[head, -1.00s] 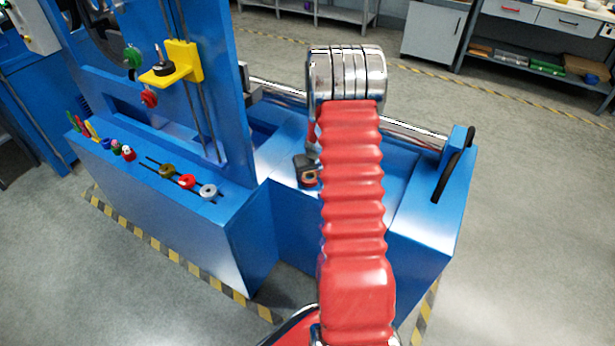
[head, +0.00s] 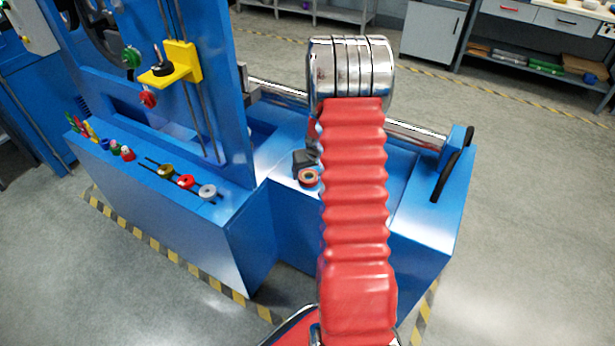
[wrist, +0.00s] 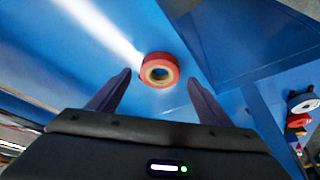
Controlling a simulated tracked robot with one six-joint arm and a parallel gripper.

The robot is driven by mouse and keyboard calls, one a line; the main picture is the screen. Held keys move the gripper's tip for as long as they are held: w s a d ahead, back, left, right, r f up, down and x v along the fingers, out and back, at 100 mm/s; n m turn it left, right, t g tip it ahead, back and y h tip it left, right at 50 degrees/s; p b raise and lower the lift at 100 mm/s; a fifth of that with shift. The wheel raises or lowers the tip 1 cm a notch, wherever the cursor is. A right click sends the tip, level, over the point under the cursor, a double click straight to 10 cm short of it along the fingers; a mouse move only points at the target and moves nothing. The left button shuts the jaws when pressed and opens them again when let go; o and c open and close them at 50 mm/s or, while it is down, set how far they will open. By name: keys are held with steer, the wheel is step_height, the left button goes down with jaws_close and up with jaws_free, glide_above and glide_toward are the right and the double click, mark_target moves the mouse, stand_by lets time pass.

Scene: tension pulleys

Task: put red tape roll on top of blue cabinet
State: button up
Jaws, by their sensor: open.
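The red tape roll (head: 308,178) lies on the blue top surface of the blue cabinet (head: 288,165), just left of my red-sleeved arm in the head view. In the wrist view the red tape roll (wrist: 160,70) lies flat on the blue surface, ahead of and between the fingertips. My gripper (wrist: 158,80) is open and empty, with one finger on each side of the roll's position and apart from it. In the head view only a dark part of my gripper (head: 304,160) shows beside the roll; the arm hides the rest.
A blue upright panel with a yellow bracket (head: 178,64) stands to the left. Pulleys (head: 186,181) sit on the lower left ledge, and small coloured tools (head: 85,127) stand at its end. A metal rod (head: 415,132) runs behind my arm.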

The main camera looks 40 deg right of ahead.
steer(key=v, duration=0.9)
stand_by(0.6)
steer(key=shift+w, duration=0.1)
